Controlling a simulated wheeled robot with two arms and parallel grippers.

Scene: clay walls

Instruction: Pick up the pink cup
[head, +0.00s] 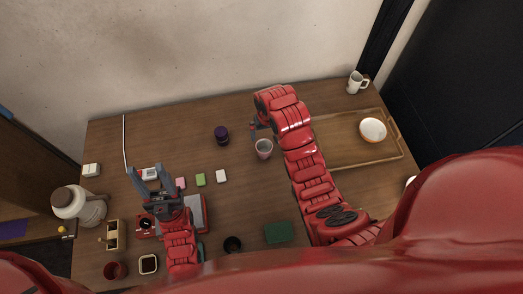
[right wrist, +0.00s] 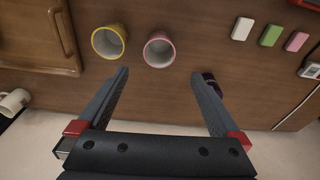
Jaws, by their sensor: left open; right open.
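The pink cup (head: 264,149) stands upright on the wooden table, just left of my right arm in the head view. In the right wrist view the pink cup (right wrist: 159,50) shows its pink rim and pale inside, centred ahead of the fingertips. My right gripper (right wrist: 160,74) is open and empty, with the cup beyond its tips and not between the fingers. In the head view the right gripper is mostly hidden by its arm. My left gripper (head: 149,173) is open over the left part of the table, far from the cup.
A yellow cup (right wrist: 108,41) stands close beside the pink one. A dark purple jar (head: 221,135) is left of the cup. A wooden tray (head: 340,128) holds a bowl (head: 373,130); a white mug (head: 356,83) stands behind it. Small blocks (head: 200,180) lie left.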

